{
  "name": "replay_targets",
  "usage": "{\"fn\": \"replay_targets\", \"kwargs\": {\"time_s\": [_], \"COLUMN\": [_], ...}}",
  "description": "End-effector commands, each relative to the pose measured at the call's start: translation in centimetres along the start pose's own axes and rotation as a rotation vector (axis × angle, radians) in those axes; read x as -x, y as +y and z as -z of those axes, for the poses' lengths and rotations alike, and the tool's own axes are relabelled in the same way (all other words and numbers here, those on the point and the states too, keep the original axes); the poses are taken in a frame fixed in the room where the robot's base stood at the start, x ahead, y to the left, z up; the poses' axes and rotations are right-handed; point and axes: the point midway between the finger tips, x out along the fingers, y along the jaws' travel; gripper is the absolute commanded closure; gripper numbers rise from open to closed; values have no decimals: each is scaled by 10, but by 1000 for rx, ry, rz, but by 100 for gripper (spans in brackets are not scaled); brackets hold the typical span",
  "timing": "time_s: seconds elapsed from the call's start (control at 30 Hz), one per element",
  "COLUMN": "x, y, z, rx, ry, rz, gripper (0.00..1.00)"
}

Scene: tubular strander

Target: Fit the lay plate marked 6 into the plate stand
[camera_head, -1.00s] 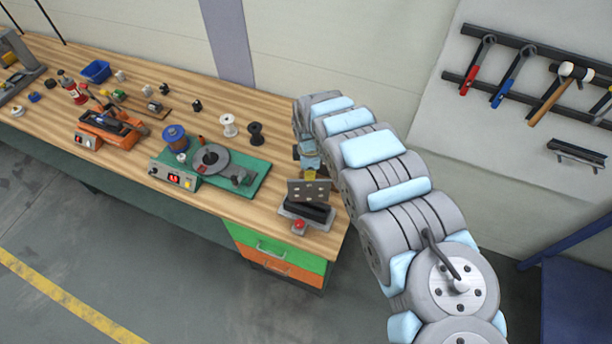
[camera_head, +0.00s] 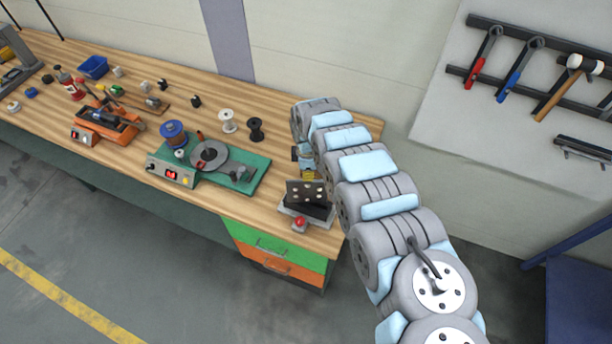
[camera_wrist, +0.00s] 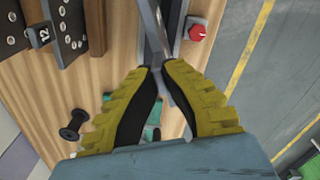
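My gripper (camera_wrist: 158,68) has yellow ribbed fingers with dark pads. In the wrist view they are closed on a thin grey plate (camera_wrist: 151,30) seen edge-on. In the head view this dark plate with light holes (camera_head: 306,190) is upright, just below my gripper (camera_head: 308,175), over the black plate stand (camera_head: 318,211) with a red button (camera_head: 299,222). Whether its lower edge is seated or just above the stand, I cannot tell. No number can be read on it. Part of the stand also shows beside the plate in the wrist view (camera_wrist: 174,18).
At the wrist view's left are other dark plates, one tagged 12 (camera_wrist: 40,36). A black spool (camera_head: 255,130), a white spool (camera_head: 228,121) and a green winding unit (camera_head: 243,176) stand left of the stand. The bench's front edge is close to the stand.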

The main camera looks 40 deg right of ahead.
Motion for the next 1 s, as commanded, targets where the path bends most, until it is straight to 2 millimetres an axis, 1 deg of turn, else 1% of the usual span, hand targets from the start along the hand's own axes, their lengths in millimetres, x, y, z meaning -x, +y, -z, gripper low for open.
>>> {"fn": "replay_targets", "kwargs": {"time_s": [0.17, 0.33, 0.4, 0.43, 0.73, 1.0], "x": [2, -2, -1, -1, -1, 10], "y": [1, 0, 0, 0, 0, 0], "z": [0, 0, 0, 0, 0, 1], "rx": [0, 1, 1, 0, 0, 2], "ry": [0, 0, 0, 0, 0, 0], "rz": [-1, -1, 0, 0, 1, 2], "gripper": [100, 100, 75, 67, 67, 67]}}
